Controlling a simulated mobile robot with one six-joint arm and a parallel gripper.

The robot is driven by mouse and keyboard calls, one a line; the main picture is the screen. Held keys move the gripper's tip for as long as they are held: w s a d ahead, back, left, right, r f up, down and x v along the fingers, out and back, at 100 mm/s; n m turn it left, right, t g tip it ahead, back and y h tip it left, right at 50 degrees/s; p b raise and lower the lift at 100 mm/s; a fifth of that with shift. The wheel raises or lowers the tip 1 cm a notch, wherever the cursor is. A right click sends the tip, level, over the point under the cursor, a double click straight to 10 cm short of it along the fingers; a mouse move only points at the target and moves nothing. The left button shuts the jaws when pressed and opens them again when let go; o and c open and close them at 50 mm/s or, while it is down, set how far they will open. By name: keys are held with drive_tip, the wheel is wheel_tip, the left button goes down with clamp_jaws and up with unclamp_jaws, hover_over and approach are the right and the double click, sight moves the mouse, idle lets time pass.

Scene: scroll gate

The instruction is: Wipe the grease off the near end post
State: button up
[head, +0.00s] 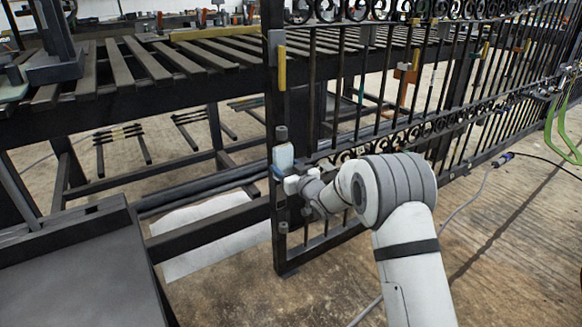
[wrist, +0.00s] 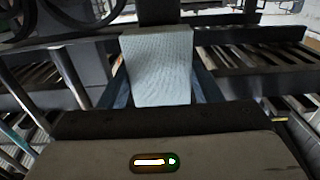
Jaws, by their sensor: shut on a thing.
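The near end post (head: 276,105) is the dark upright at the left end of the scroll gate (head: 400,85). My gripper (head: 282,172) is at the lower half of this post, shut on a pale blue-white cloth (head: 284,156). In the wrist view the cloth (wrist: 158,68) is a textured pad between the blue fingers, with a dark upright (wrist: 160,12) behind its top edge. The cloth is up against or very near the post; I cannot tell whether it touches. No grease patch can be made out; the cloth and gripper hide part of the post.
A slatted steel table (head: 180,60) stands behind the gate and to its left. A dark flat-topped unit (head: 80,270) is at the lower left. A white sheet (head: 215,240) lies on the floor. A cable (head: 480,190) runs across the open concrete at right.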

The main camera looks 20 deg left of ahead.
drive_tip(key=shift+s+a+r, duration=0.15)
drive_tip(key=shift+s+a, duration=1.15)
drive_tip(key=shift+s, duration=0.2)
drive_tip(key=shift+d, duration=0.1)
drive_tip(key=shift+v, duration=2.95)
drive_tip(key=shift+d, duration=0.2)
drive_tip(key=v, duration=0.2)
drive_tip(key=shift+s+d, duration=0.2)
drive_tip(key=shift+d, duration=0.1)
